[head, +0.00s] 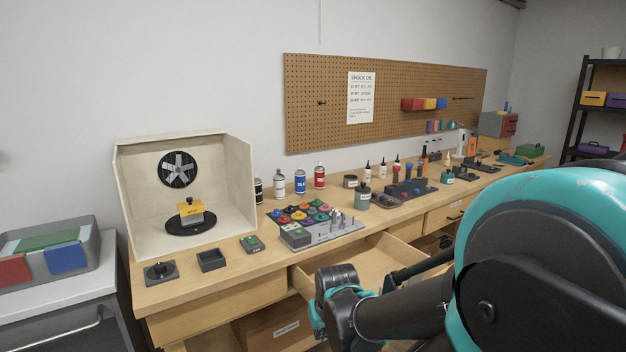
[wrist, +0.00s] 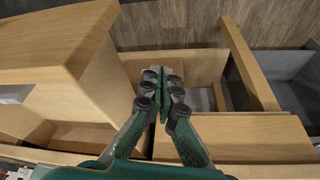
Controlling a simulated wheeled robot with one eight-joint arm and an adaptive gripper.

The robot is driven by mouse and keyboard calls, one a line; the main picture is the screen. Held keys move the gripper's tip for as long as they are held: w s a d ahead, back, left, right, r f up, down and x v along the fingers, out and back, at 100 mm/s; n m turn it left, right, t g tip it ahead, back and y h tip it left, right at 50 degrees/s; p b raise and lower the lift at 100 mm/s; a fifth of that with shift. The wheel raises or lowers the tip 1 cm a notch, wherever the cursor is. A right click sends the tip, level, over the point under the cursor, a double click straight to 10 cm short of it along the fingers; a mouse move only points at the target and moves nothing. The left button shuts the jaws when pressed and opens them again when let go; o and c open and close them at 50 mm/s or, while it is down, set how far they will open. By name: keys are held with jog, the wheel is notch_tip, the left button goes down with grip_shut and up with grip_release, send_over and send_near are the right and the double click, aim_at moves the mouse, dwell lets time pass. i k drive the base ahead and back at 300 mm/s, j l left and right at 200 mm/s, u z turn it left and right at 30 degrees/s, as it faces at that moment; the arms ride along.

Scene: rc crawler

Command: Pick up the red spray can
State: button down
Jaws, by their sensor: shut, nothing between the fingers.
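The red spray can (head: 319,176) stands upright at the back of the wooden workbench, against the wall. It is the rightmost of a short row of cans, just right of a blue can (head: 300,181). It does not show in the wrist view. In the wrist view my gripper (wrist: 160,72) is shut and empty, with its fingertips together over an open drawer. In the head view the fingertips are hidden; my arm fills the lower right, in front of the bench and well away from the can.
An open drawer (head: 345,267) juts from the bench front. A grey bin (head: 88,236) stands on a side cabinet at left.

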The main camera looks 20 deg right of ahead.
aim_at(319, 171)
jog(key=i+j, duration=0.1)
jog(key=l+u, duration=0.2)
jog(key=u, duration=0.15)
jog(key=i+l+u, duration=0.1)
jog(key=l+u, duration=0.4)
jog(key=u, duration=0.25)
jog(key=k+l+u, duration=0.1)
jog(key=l+u, duration=0.25)
jog(key=k+l+u, duration=0.1)
jog(key=l+u, duration=0.15)
jog(key=u, duration=0.15)
jog(key=k+l+u, duration=0.3)
jog(key=k+l, duration=0.15)
jog(key=k+l+u, duration=0.25)
jog(key=k, duration=0.35)
jog(key=k+l, duration=0.3)
jog(key=l, duration=0.2)
jog(key=k+l, duration=0.65)
jog(key=l, duration=0.3)
jog(key=k+l, duration=0.35)
jog(key=i+l+u, duration=0.05)
jog(key=l, duration=0.1)
